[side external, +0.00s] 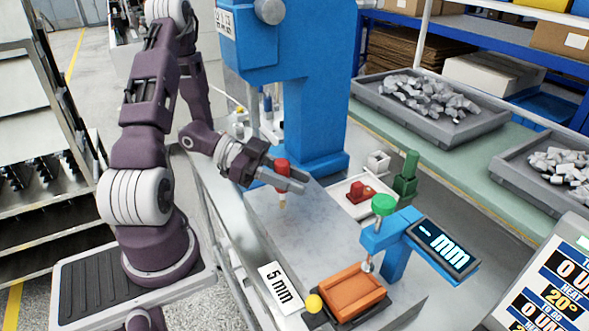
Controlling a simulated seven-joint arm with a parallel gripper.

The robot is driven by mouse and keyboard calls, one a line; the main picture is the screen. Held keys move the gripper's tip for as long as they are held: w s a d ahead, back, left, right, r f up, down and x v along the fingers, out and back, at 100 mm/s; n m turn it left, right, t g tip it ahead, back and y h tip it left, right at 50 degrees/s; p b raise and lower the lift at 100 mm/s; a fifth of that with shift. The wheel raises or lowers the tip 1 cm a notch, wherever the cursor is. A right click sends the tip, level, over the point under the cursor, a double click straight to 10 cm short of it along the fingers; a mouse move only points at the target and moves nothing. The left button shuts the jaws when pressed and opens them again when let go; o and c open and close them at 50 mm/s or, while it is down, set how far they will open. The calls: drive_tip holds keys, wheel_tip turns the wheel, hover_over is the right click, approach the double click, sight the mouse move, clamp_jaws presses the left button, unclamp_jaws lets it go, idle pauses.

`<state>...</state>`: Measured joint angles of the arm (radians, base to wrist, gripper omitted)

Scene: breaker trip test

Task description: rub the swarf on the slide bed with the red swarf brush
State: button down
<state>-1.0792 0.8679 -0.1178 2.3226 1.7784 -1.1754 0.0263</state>
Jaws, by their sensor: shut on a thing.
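My gripper (292,182) is shut on the red swarf brush (281,168). The brush stands about upright between the fingers, with its pale tan tip (282,202) pointing down. The tip is over the grey slide bed (325,225), near its left side; I cannot tell whether it touches. No swarf can be made out clearly on the bed at this size.
A blue machine column (315,90) stands behind my gripper. In front right are a blue gauge with an "mm" display (442,247) and an orange block (347,291). A white tray (345,187) and a green block (405,178) stand behind the bed. Grey trays of metal pieces (478,133) are at right.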

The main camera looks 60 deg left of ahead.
drive_tip(key=shift+d+f, duration=0.55)
drive_tip(key=shift+d, duration=3.15)
drive_tip(key=shift+a, duration=3.5)
drive_tip(key=shift+a+r, duration=0.1)
drive_tip(key=shift+a, duration=0.2)
wheel_tip(320, 180, up, 8)
drive_tip(key=shift+d, duration=0.1)
